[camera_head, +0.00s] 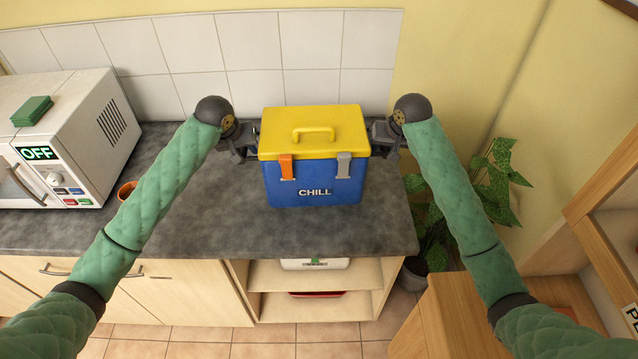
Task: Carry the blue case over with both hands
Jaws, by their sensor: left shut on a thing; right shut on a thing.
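The blue case (314,185) is a cooler with a yellow lid (315,146), a yellow top handle, an orange latch and a grey latch. It reads "CHILL" on its front. It is upright over the grey counter, near the counter's right end; I cannot tell whether it touches the surface. My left gripper (252,145) is at its left side and my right gripper (381,140) is at its right side. Both are shut on the case at its sides. The fingertips are mostly hidden by the case and lid.
A white microwave (75,140) with a green block (32,110) on top stands at the left. A small orange pot (126,190) is beside it. The counter (230,222) is clear in front of the case. A leafy plant (490,180) and wooden furniture (440,315) are at the right.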

